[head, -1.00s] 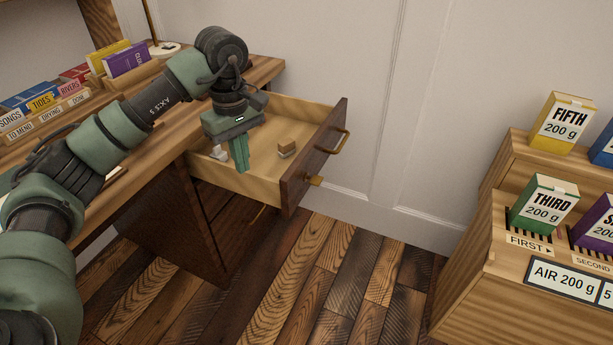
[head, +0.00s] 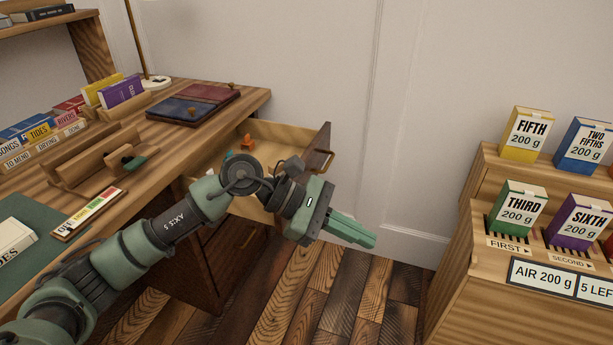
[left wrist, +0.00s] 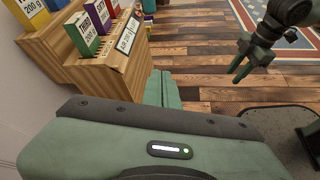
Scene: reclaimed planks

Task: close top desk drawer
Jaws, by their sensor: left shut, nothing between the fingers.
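The top desk drawer (head: 284,132) is pulled out from the desk (head: 252,100) in the head view. The upper part of its dark front panel (head: 320,142) shows, with a brass handle at its right. My left gripper (head: 368,240) is shut and empty. It is to the right of and nearer than the drawer front, with its fingers pointing right, away from the drawer. My left forearm and wrist hide the lower part of the drawer. In the left wrist view, the left fingers point away from the camera over the floor. My right gripper (left wrist: 234,78) shows there, open and empty.
A small orange item (head: 247,143) is inside the drawer. A dark red and blue folder (head: 195,103) lies on the desktop. A wooden shelf unit (head: 480,270) with several labelled boxes stands at the right. Plank floor (head: 345,300) lies clear between.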

